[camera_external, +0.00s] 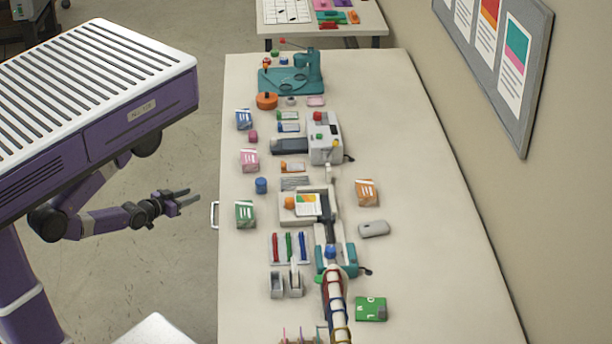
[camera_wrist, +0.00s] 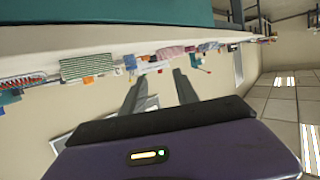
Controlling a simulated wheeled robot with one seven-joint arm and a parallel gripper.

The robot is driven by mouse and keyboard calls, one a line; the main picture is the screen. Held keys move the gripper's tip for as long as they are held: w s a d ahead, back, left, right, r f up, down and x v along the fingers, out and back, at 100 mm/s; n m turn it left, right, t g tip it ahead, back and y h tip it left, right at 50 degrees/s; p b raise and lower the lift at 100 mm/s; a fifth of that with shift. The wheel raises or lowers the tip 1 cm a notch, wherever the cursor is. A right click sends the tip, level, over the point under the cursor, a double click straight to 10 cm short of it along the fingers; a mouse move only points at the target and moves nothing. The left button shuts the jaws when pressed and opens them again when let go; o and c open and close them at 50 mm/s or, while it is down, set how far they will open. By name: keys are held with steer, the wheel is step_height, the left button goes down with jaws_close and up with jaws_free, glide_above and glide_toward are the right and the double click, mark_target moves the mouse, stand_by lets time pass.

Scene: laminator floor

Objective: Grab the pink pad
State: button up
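A pink pad with a white patterned top (camera_external: 249,160) lies near the left edge of the long table, between a blue pad and a green pad. A pink striped block (camera_wrist: 170,52) in the wrist view looks like the same pad, seen small and edge-on. My gripper (camera_external: 195,195) is open and empty, off the table's left side and apart from the pad. Its two spread fingers also show in the wrist view (camera_wrist: 158,90), with nothing between them.
The green pad (camera_external: 245,214) is nearer the camera. A metal handle (camera_external: 214,215) sticks out from the table's left edge. The table's right side is mostly clear.

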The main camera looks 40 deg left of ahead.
stand_by(0.3)
steer(key=o, duration=0.8)
